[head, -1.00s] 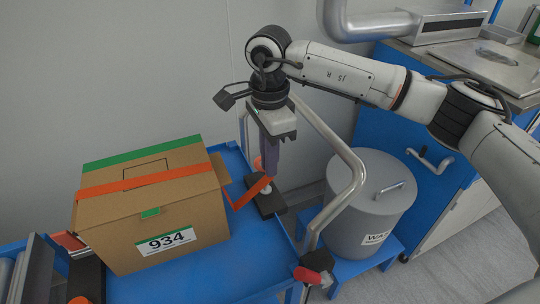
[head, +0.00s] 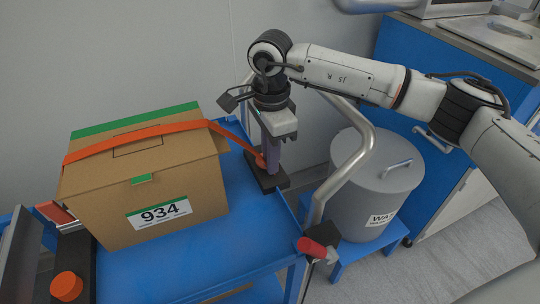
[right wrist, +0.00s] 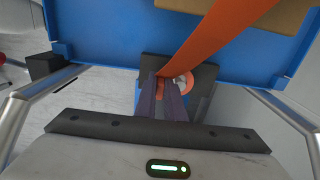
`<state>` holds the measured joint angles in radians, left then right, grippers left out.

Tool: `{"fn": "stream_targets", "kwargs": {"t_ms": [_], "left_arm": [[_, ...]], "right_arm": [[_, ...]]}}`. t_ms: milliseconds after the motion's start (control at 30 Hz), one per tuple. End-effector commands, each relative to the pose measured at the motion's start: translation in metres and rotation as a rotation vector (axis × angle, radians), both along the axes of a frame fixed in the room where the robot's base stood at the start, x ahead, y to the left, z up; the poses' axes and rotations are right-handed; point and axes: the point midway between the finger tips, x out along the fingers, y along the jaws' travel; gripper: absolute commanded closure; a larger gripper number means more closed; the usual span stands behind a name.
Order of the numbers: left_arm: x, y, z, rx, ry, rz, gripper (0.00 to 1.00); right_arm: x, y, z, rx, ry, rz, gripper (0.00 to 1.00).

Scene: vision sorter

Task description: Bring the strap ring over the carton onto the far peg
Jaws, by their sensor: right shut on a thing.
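The carton (head: 150,190), brown with a green stripe and a 934 label, sits on the blue cart. The orange strap (head: 165,131) lies across its top and runs down past its right edge to my right gripper (head: 270,168). That gripper points down at the black peg base (head: 268,182) at the cart's far right corner. It is shut on the strap's end, which shows between the fingers in the right wrist view (right wrist: 160,84). A pale round peg top (right wrist: 184,83) is right beside the fingers. My left gripper is out of view.
A bent metal handle rail (head: 352,165) with a red grip (head: 312,247) stands close right of my gripper. A grey lidded bin (head: 375,185) is beyond it. An orange knob (head: 67,286) is at the front left. The cart top (head: 215,240) is clear in front of the carton.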

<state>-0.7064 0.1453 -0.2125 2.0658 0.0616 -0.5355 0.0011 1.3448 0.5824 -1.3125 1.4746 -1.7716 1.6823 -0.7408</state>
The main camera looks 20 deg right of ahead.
Motion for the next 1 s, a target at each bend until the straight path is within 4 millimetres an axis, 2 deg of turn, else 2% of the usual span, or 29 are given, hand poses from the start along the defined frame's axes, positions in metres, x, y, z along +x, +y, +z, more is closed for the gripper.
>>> {"fn": "stream_targets", "kwargs": {"t_ms": [300,333,433,867,1000], "left_arm": [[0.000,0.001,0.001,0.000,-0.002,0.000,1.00],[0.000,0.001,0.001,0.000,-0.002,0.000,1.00],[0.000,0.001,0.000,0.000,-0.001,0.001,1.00],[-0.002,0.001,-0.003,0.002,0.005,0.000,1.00],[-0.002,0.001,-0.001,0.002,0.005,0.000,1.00]], "right_arm": [[0.000,0.000,-0.001,0.000,-0.001,0.000,1.00],[0.000,0.000,-0.001,0.000,-0.001,0.000,0.86],[0.000,0.000,-0.001,0.000,-0.001,0.000,0.69],[0.003,0.000,0.001,0.001,-0.009,-0.003,0.69],[0.004,0.000,0.016,0.002,-0.015,-0.003,0.69]]}}
